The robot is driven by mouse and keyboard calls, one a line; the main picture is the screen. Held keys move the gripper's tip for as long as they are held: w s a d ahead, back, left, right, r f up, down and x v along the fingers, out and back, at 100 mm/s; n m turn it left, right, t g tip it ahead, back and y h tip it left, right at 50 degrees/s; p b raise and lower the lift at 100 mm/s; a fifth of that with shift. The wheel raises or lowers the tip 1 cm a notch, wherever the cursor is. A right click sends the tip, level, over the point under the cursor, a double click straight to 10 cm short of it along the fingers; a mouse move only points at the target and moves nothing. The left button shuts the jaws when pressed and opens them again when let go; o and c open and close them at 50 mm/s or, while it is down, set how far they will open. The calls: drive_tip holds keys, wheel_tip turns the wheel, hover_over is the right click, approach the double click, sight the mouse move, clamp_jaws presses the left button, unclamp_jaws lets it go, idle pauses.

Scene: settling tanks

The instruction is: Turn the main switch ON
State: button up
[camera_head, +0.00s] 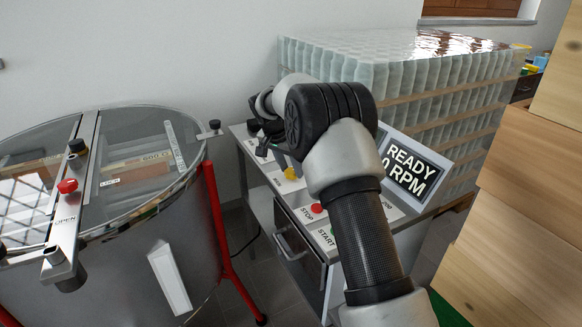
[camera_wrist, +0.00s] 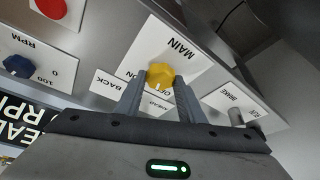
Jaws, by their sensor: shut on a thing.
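The main switch is a yellow knob (camera_wrist: 160,75) on a white plate marked MAIN (camera_wrist: 182,50) in the wrist view. It also shows in the head view as a small yellow spot (camera_head: 291,173) on the control panel. My gripper (camera_wrist: 159,80) has one grey finger on each side of the knob and is shut on it. A pale mark on the knob faces the partly hidden OFF lettering; ON is beside the left finger. In the head view my wrist and arm cover part of the panel.
A red STOP button (camera_head: 317,208), a blue RPM knob (camera_wrist: 18,66) and a BRAKE/RUN lever (camera_wrist: 237,118) are near. The display (camera_head: 409,170) reads READY, 0 RPM. A glass-lidded tank (camera_head: 165,235) stands left; stacked jars (camera_head: 400,75) stand behind; wooden boxes (camera_head: 530,200) stand right.

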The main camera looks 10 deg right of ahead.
drive_tip(key=m+p, duration=0.1)
drive_tip(key=m+g+p, duration=0.1)
drive_tip(key=m, duration=0.1)
drive_tip(key=m+h+p, duration=0.1)
drive_tip(key=shift+w+a+r+m+g, duration=0.15)
drive_tip(key=shift+r+m+g, duration=0.1)
drive_tip(key=shift+m+g, duration=0.05)
drive_tip(key=m+g+p, duration=0.1)
drive_tip(key=m+p, duration=0.1)
drive_tip(key=p, duration=0.1)
drive_tip(key=shift+w, duration=0.1)
drive_tip(key=shift+f+m+g+p, duration=0.15)
drive_tip(key=shift+m+g+p, duration=0.15)
drive_tip(key=shift+m+p, duration=0.8)
drive_tip(key=shift+f, duration=0.1)
drive_tip(key=o, duration=1)
drive_tip(key=shift+o, duration=0.2)
